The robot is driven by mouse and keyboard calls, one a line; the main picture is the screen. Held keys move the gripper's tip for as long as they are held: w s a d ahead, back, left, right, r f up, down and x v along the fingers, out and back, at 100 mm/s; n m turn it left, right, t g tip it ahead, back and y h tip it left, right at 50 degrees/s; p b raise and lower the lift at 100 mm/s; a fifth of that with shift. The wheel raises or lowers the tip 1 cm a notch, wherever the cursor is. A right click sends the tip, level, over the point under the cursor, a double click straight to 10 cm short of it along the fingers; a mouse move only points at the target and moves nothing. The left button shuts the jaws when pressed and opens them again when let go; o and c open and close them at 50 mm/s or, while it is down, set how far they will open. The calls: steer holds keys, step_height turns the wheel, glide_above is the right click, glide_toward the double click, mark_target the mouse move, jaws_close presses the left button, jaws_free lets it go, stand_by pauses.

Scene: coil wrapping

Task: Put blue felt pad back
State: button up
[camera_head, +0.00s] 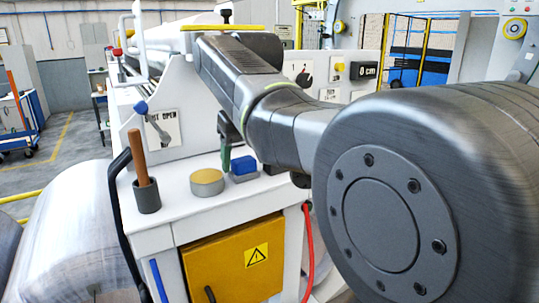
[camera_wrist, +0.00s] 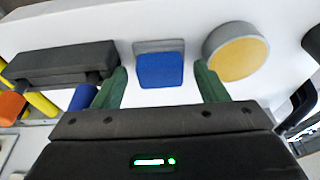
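The blue felt pad (camera_head: 243,164) is a small blue block on the white cabinet top, with a grey piece against it. In the wrist view the pad (camera_wrist: 160,71) lies ahead of the gap between my two green fingers, with the grey piece (camera_wrist: 158,45) along its far side. My gripper (camera_wrist: 159,80) is open, its fingers wider apart than the pad, and nothing is seen held. In the head view my gripper (camera_head: 226,158) points down just left of the pad. Whether a finger touches the pad cannot be told.
A round tin with a yellow top (camera_head: 207,182) stands left of the pad. A dark cup (camera_head: 146,197) with a wooden rod stands at the cabinet's left edge. A dark grey block (camera_wrist: 60,64) lies at the wrist view's left. A red hose (camera_head: 308,250) hangs at the cabinet's right.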

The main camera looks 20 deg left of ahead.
steer(key=v, duration=1.2)
steer(key=shift+b, duration=0.3)
